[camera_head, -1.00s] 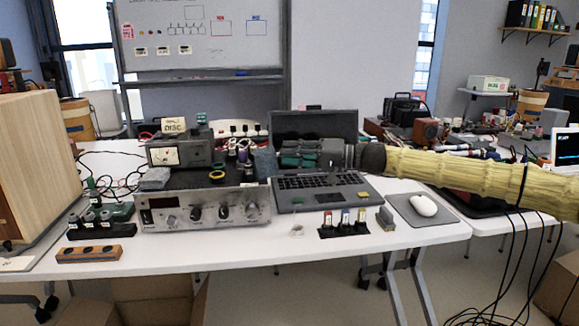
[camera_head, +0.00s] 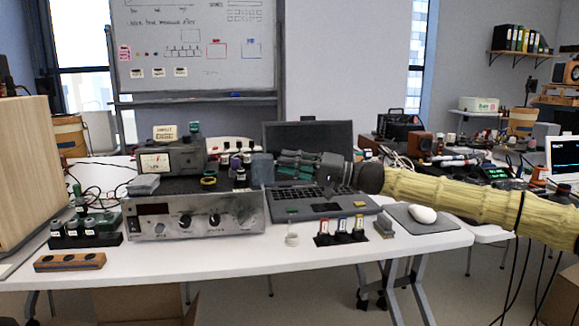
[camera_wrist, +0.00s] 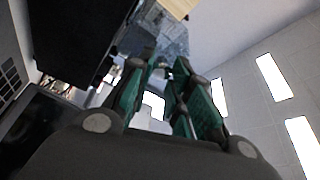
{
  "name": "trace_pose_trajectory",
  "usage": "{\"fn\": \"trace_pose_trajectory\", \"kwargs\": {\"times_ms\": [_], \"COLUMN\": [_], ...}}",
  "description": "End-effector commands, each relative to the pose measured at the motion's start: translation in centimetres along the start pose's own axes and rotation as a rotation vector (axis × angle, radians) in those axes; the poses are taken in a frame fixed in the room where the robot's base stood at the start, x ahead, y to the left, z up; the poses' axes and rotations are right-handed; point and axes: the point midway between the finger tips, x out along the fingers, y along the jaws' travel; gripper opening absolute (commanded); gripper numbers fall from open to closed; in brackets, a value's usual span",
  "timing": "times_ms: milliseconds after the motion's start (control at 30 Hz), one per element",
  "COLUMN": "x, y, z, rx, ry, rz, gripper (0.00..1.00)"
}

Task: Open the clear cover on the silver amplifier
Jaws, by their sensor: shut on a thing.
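The silver amplifier (camera_head: 195,218) stands on the white table, with its knobs and dark display facing me. My gripper (camera_head: 279,160) is at its upper right corner, reaching in from the right with green fingers drawn together. A grey-blue block-like piece (camera_head: 262,169) stands at the fingertips over the amplifier's right end. In the wrist view, a mottled, bluish piece (camera_wrist: 172,42) is at the converging fingertips (camera_wrist: 163,66). I cannot make out a separate clear cover or tell whether this piece is it. The exact contact is too small to see.
A meter box (camera_head: 172,159) and small bottles stand on or behind the amplifier. The open laptop (camera_head: 318,208) lies below my gripper. Labelled vials (camera_head: 341,232), a mouse (camera_head: 423,214) and a wooden block (camera_head: 69,262) are near the front. A wooden cabinet (camera_head: 25,175) stands left.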

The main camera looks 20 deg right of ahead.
Motion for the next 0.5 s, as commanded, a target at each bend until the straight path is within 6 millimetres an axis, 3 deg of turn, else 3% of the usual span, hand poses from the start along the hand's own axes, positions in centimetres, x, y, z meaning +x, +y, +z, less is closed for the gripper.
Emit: {"fn": "trace_pose_trajectory", "kwargs": {"times_ms": [233, 267, 367, 500], "x": [-0.02, -0.02, -0.03, -0.10], "y": [0.13, 0.14, 0.11, 0.05], "z": [-0.11, -0.11, -0.08, -0.07], "rx": [0.001, 0.001, 0.001, 0.000], "ry": [0.003, 0.003, 0.002, 0.002], "rz": [0.003, 0.003, 0.002, 0.002], "gripper": [0.00, 0.24, 0.42, 0.44]}}
